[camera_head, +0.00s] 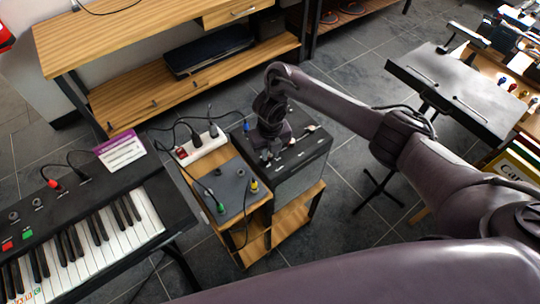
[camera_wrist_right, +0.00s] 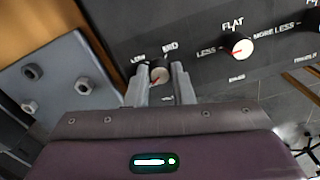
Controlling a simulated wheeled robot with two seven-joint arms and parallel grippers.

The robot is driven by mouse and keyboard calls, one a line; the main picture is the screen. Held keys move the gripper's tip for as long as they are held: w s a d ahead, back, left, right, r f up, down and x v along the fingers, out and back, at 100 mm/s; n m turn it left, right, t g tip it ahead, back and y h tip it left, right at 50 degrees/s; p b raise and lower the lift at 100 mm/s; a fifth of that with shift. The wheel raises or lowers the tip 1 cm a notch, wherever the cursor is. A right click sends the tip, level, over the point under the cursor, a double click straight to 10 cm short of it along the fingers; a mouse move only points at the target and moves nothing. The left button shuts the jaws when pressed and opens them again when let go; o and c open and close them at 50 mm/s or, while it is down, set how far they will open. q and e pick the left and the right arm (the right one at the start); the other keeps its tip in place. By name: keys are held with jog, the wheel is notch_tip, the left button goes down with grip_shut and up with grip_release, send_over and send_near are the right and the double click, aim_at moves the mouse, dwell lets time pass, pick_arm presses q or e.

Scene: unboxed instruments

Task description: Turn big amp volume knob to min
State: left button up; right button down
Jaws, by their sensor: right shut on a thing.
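The big amp (camera_head: 303,178) is a dark box with a control panel on top, standing on a wooden stand. My right gripper (camera_head: 272,153) reaches down to the near-left part of this panel. My left gripper is not in view.
A grey pedal box (camera_head: 222,190) with cables and a white power strip (camera_head: 201,147) stand left of the amp. A keyboard (camera_head: 85,238) is at the left. A wooden shelf (camera_head: 165,90) stands behind, and a black stand table (camera_head: 455,95) is at the right.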

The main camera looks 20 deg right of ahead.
aim_at(270, 155)
jog(key=shift+n+b, duration=0.75)
jog(key=shift+n, duration=0.75)
jog(key=c, duration=1.3)
grip_release()
jog(key=shift+o, duration=0.2)
notch_tip(270, 155, up, 8)
jog(key=p, duration=0.3)
jog(key=shift+f, duration=0.1)
